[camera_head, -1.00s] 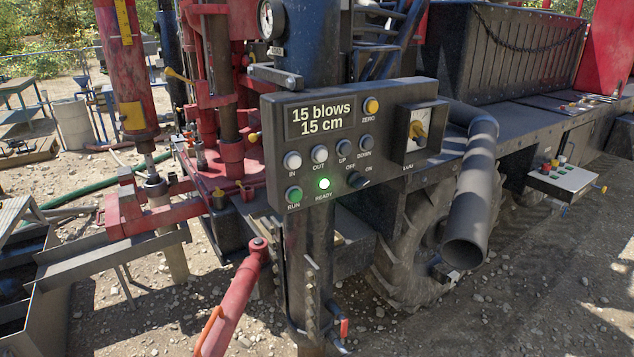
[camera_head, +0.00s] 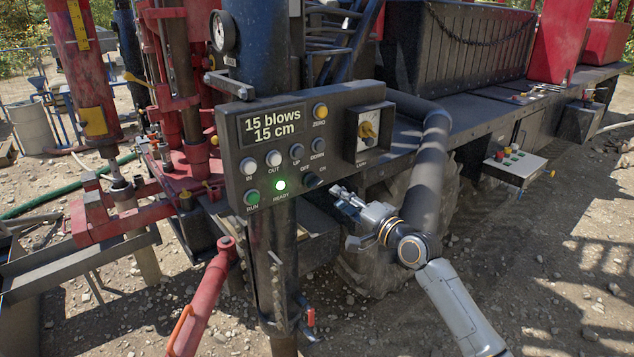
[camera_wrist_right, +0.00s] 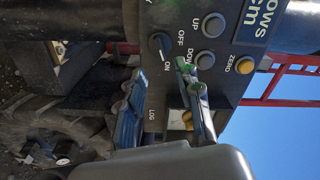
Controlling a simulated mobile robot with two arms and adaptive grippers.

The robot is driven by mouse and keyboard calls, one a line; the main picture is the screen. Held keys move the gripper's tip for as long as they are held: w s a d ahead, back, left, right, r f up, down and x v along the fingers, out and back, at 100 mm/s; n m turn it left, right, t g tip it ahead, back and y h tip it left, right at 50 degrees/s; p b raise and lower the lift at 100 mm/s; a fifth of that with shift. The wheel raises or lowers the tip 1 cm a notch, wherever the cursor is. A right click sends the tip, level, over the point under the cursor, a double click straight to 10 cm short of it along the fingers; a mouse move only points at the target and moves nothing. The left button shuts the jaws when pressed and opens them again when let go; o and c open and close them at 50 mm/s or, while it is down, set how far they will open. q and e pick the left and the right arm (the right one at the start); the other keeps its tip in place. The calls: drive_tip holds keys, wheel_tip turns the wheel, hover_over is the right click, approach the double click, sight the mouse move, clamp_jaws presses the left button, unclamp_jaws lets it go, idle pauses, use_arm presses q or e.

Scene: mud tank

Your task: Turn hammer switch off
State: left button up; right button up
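The hammer switch (camera_head: 312,180) is a black rotary knob with OFF and ON labels, at the lower right of the dark control panel (camera_head: 225,145). Its handle seems tilted toward the ON side, though it is small. My right gripper (camera_head: 341,196) is just right of and below it, apart from it. In the right wrist view the two fingers (camera_wrist_right: 163,80) are spread with nothing between them. The switch (camera_wrist_right: 160,46) shows a little beyond the fingertips, roughly between them. My left gripper is not in view.
A large dark pipe (camera_head: 431,160) hangs behind my right arm. A red lever (camera_head: 205,290) stands lower left.

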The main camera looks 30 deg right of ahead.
sight(317, 184)
drive_tip(key=w, duration=0.3)
drive_tip(key=w+p, duration=0.1)
drive_tip(key=w, duration=0.4)
drive_tip(key=shift+w+a+p, duration=0.3)
drive_tip(key=shift+w+a, duration=0.05)
clamp_jaws()
